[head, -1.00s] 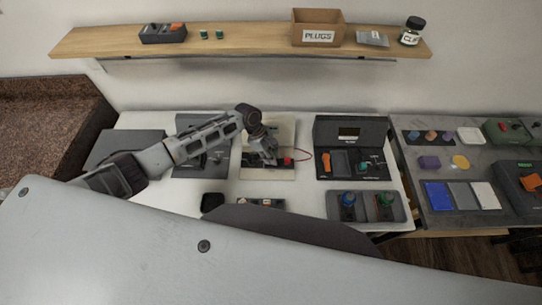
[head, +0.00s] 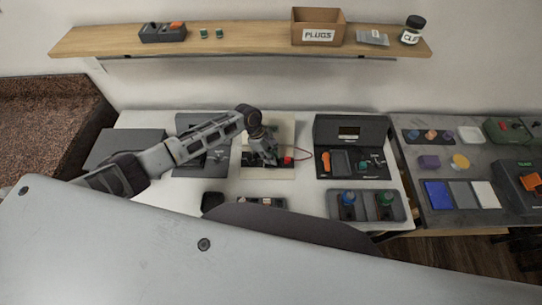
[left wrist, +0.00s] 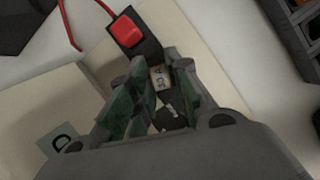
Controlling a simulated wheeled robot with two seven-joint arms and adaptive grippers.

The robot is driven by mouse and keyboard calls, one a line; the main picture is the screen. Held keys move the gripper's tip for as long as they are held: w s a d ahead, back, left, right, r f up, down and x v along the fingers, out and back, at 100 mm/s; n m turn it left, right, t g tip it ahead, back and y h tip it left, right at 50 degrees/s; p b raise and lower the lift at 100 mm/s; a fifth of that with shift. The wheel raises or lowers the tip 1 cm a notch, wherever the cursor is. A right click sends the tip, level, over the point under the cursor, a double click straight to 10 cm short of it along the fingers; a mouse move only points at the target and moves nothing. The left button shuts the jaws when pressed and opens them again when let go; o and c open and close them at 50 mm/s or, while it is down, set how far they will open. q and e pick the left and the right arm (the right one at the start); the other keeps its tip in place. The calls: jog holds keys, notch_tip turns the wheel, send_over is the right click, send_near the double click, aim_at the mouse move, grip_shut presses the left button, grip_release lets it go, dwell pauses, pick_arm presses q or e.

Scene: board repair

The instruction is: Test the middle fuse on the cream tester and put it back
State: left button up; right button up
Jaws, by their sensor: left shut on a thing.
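The cream tester (head: 283,173) lies flat on the white bench in the head view, with a dark strip, a red block (head: 288,160) and a red wire. My left gripper (head: 273,160) is over its dark strip. In the left wrist view the left fingers (left wrist: 159,85) are closed around a small fuse (left wrist: 158,77) with a beige face and a dark rating mark. The fuse is beside the black base of the red block (left wrist: 124,28). I cannot tell whether it touches the tester contacts. My right gripper is not in view.
A fuse block (head: 262,203) is partly hidden by my body at the bench front. A dark panel (head: 352,130) and a tray with blue and green knobs (head: 366,206) stand to the right. A black box (head: 212,200) is at the front left. A shelf (head: 250,42) hangs above.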

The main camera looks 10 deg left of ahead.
pick_arm(q)
jog(key=o, duration=0.9)
jog(key=o, duration=0.3)
jog(key=shift+r+p, duration=0.8)
jog(key=shift+p, duration=0.45)
jog(key=shift+r, duration=0.7)
jog(key=shift+r, duration=0.15)
dwell(0.6)
jog(key=shift+r, duration=2.85)
